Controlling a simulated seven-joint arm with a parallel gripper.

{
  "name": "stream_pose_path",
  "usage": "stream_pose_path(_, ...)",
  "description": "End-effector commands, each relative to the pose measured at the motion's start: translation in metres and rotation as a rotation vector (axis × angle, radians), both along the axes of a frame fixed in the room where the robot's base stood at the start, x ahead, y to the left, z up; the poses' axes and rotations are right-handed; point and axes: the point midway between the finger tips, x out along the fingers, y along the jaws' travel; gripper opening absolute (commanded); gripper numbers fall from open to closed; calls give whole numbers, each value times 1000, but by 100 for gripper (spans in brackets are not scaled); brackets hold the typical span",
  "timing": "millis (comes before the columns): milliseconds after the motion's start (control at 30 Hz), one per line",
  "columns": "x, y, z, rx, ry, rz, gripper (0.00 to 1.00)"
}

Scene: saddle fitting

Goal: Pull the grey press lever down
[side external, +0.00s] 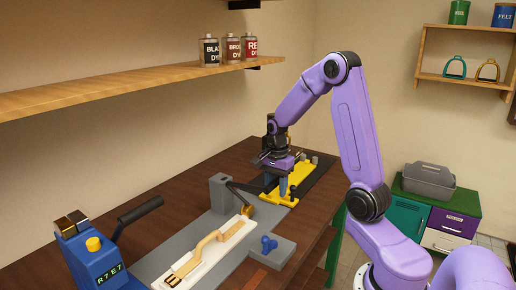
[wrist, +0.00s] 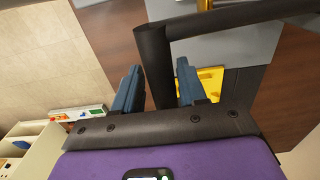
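The press lever (wrist: 154,65) is a dark grey bar in the wrist view. Its rounded end section reaches down between my fingers, and a long arm runs off to the upper right. In the side view the lever (side external: 245,190) is a thin dark bar by a grey upright block (side external: 222,192). My gripper (side external: 284,188) points down over the yellow plate, close to the lever. In the wrist view my gripper (wrist: 158,80) has its two blue-grey fingers apart, one on each side of the lever's end. I cannot tell whether either finger touches it.
A yellow plate (side external: 291,196) lies below my gripper. A tan strap (side external: 217,240) lies on a white plate, with a blue knob (side external: 268,244) beside it. A blue machine (side external: 93,260) with a dark handle (side external: 138,212) stands at front left. A shelf (side external: 130,88) overhangs the bench.

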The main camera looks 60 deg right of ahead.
Motion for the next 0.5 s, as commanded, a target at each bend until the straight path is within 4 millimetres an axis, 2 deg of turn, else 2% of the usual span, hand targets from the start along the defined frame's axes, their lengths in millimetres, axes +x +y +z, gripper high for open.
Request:
stream_pose_path(300, 2, -1, 2, -2, -6, 0, 51)
stream_pose_path(500, 2, -1, 13, -3, -9, 0, 51)
